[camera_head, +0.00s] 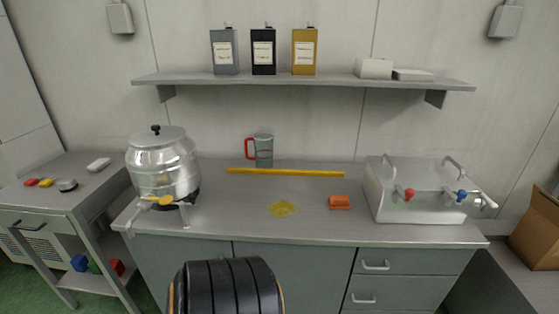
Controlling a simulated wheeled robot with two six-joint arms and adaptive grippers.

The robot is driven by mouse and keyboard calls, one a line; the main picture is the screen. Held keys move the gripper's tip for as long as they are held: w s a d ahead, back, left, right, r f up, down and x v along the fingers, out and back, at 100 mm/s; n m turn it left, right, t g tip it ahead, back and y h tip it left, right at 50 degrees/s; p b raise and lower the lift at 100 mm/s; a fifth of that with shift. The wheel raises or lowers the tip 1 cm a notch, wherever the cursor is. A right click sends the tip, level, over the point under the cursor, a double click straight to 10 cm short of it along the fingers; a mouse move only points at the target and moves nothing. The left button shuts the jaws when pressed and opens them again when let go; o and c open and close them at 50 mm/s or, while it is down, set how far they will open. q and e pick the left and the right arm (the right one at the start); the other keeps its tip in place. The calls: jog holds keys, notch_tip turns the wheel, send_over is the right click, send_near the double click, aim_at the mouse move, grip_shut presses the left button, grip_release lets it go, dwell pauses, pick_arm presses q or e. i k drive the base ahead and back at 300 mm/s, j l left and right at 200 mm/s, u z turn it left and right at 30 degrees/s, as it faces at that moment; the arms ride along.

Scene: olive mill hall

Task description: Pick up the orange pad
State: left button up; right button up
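The orange pad (340,202) is a small block-like piece lying on the grey counter (240,222), right of the middle and near the front edge. It stands apart from the things around it, and nothing covers it. Neither of my grippers shows in the head view.
A yellow patch (283,208) lies left of the pad. A yellow bar (285,172) and a red-handled jug (264,152) are behind. A steel urn (163,165) stands left, a metal box with taps (400,190) right. A black ribbed shape, unclear whose, is at the bottom.

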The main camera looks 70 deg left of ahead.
aim_at(337, 203)
jog(key=u, duration=1.7)
